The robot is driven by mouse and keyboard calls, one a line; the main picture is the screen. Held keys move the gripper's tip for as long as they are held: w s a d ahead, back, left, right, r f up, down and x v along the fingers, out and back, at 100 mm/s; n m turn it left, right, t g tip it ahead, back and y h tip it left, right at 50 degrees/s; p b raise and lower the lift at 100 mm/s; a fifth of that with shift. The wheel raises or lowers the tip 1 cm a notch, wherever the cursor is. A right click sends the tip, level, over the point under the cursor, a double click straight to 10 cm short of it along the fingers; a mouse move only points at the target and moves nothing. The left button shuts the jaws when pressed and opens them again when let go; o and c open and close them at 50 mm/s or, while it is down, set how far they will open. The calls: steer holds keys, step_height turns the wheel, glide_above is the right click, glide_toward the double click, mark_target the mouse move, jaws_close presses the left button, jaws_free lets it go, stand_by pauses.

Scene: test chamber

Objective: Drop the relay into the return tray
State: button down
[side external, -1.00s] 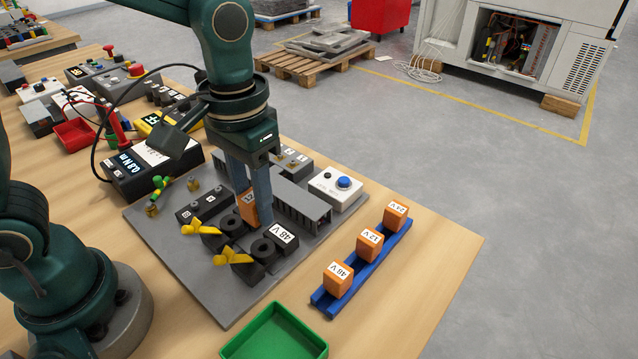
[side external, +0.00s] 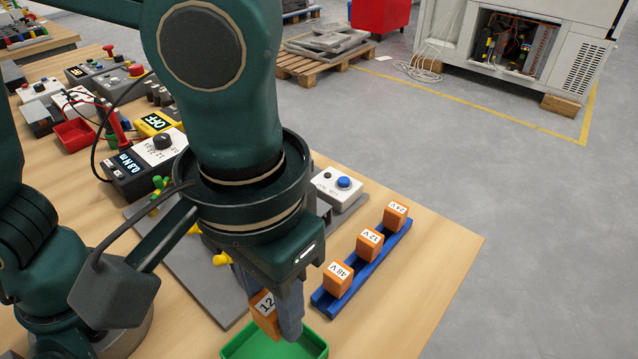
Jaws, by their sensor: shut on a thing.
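My gripper (side external: 279,323) is shut on an orange relay (side external: 264,314), whose white label reads 12. The relay is above the far edge of the green return tray (side external: 316,345) at the bottom of the side external view. My gripper and the relay hide part of the tray. The gap between the relay and the tray is hard to judge.
A blue rail (side external: 328,302) to the right carries three orange relays, marked 48 V (side external: 338,280), 12 V (side external: 369,245) and 24 V (side external: 395,215). A white box with a blue button (side external: 343,183) stands behind. Bare table lies right of the rail.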

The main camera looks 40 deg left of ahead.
steer(key=shift+f, duration=2.95)
steer(key=shift+c, duration=2.2)
jaws_free()
steer(key=shift+r, duration=2.6)
